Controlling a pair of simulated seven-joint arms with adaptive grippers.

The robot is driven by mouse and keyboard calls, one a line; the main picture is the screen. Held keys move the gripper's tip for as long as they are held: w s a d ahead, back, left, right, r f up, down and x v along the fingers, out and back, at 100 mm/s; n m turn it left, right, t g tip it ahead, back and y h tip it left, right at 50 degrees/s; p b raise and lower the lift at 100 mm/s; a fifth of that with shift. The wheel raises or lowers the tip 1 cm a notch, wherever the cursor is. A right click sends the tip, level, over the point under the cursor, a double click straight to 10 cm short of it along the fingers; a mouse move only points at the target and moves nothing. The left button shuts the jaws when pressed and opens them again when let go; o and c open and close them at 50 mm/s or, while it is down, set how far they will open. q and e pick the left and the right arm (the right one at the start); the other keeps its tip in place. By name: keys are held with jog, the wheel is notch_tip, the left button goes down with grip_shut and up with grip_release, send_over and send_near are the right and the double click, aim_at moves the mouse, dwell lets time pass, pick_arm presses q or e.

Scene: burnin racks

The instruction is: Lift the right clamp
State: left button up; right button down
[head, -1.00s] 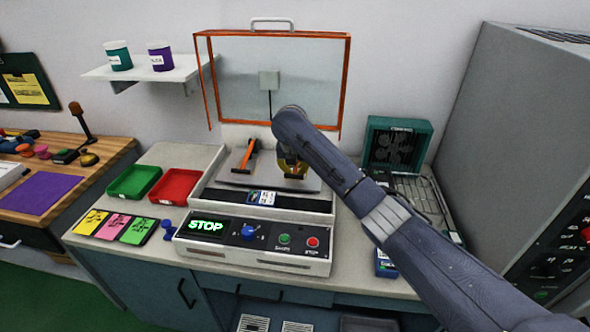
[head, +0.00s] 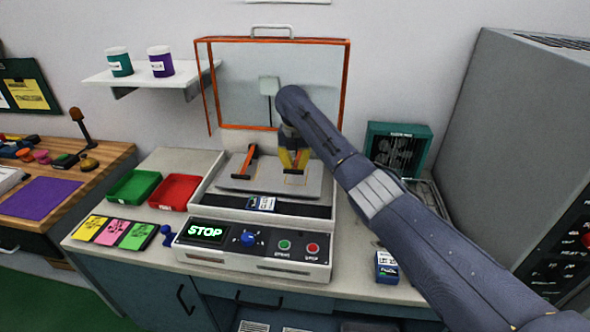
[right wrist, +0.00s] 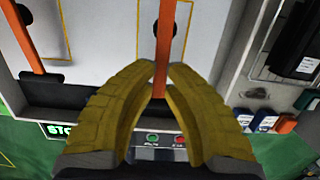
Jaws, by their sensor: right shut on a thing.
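The right clamp is an orange bar (right wrist: 163,50) with a black pivot, on the grey plate of the test unit. In the head view its bar (head: 301,158) shows beside the yellow fingers and slants up from the plate, much like the left clamp (head: 250,154). My right gripper (head: 292,160) is over the right half of the plate. In the right wrist view its yellow fingertips (right wrist: 165,82) close around the orange bar. The left clamp also shows at the upper left of the wrist view (right wrist: 29,45). My left gripper is out of view.
The orange-framed clear cover (head: 347,90) stands open behind the plate. The control panel (head: 262,268) reads STOP. Green and red trays (head: 170,206) sit to the left. A dark green-framed fan box (head: 425,135) stands at the right, near the big grey cabinet (head: 500,130).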

aim_at(296, 163)
jog(key=r, duration=0.1)
jog(key=w+r, duration=0.1)
jog(key=shift+r, duration=0.3)
jog(key=shift+w+d+r, duration=0.1)
jog(key=shift+w+r, duration=0.1)
jog(key=shift+r, duration=0.25)
jog(key=shift+w+d+r, duration=0.1)
jog(key=shift+w+r, duration=0.1)
jog(key=shift+r, duration=0.25)
